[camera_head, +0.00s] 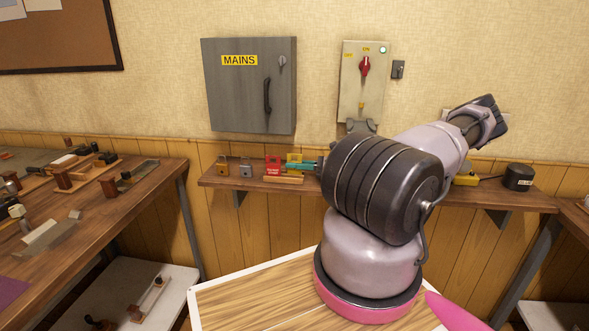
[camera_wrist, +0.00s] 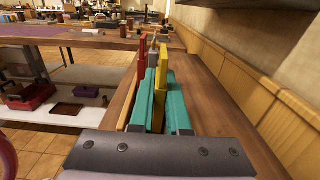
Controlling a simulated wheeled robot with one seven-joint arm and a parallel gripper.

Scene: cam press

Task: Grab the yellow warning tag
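The yellow warning tag (camera_wrist: 163,75) stands upright between the two teal fingers of my gripper (camera_wrist: 160,92) in the wrist view. The fingers lie close along both its sides with hardly any gap, so my gripper looks shut on it. In the head view the yellow tag (camera_head: 294,158) shows on the wall shelf, partly hidden by the teal fingers (camera_head: 302,166) reaching in from the right. The tag appears still at its wooden holder (camera_head: 284,180).
A red tag (camera_head: 273,167) stands just left of the yellow one. A brass padlock (camera_head: 222,164) and a grey padlock (camera_head: 247,169) sit further left on the shelf (camera_head: 340,190). The grey MAINS cabinet (camera_head: 245,95) and switch box (camera_head: 362,80) hang above. A black object (camera_head: 518,177) lies right.

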